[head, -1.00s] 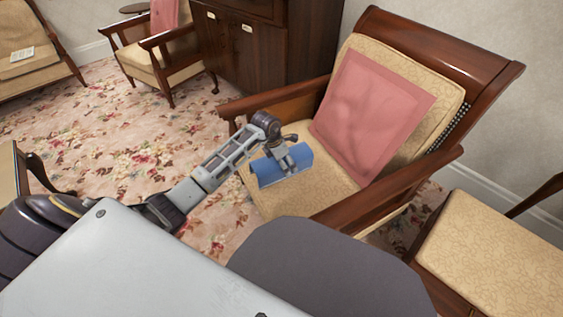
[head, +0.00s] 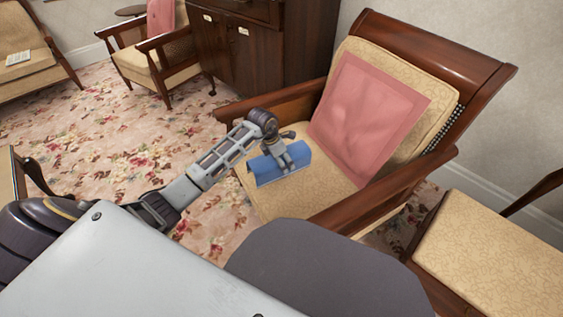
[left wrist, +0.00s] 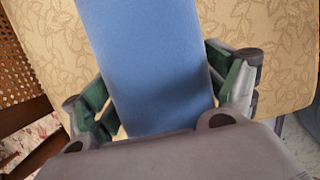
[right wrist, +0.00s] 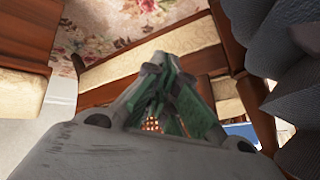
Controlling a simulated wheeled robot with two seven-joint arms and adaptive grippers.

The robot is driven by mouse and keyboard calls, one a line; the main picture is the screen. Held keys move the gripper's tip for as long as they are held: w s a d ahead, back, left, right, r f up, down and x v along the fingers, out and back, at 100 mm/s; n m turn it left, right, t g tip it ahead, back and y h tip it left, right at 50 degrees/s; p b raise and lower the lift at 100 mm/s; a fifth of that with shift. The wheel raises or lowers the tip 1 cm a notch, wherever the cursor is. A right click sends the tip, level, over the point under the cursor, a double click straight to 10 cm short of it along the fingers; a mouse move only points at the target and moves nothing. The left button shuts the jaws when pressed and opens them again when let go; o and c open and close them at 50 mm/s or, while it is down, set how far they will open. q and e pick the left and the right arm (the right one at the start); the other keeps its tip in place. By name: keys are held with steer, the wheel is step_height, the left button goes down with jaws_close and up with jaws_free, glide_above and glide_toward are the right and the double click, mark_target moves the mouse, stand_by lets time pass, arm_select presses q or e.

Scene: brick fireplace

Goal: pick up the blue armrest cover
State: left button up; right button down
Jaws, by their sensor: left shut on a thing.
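The blue armrest cover (head: 264,170) is a folded piece of blue cloth over the seat of the near armchair in the head view. My left gripper (head: 286,157) is shut on it, coming from above. In the left wrist view the cover (left wrist: 150,60) runs between the two fingers (left wrist: 160,103), with the patterned seat behind it. I cannot tell how far it is above the seat. My right gripper (right wrist: 165,85) shows only in the right wrist view, its green-padded fingers together and nothing seen between them.
The near armchair has a tan seat (head: 305,200), a pink cushion (head: 365,115) and wooden arms (head: 385,200). Another chair (head: 490,245) stands close at the right. A dark wooden cabinet (head: 290,50) stands behind. Flowered carpet (head: 110,130) lies open at the left.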

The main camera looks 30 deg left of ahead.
arm_select(q)
step_height(320, 180, up, 6)
steer(key=shift+p, duration=1)
steer(key=shift+r, duration=0.75)
arm_select(e)
steer(key=shift+n+g+h, duration=0.3)
steer(key=shift+g+h, duration=0.1)
steer(key=shift+g, duration=0.1)
steer(key=shift+d+r, duration=0.2)
steer(key=shift+r, duration=1.05)
steer(key=shift+d+r, duration=0.2)
steer(key=shift+r, duration=1.05)
arm_select(q)
steer(key=shift+d, duration=0.1)
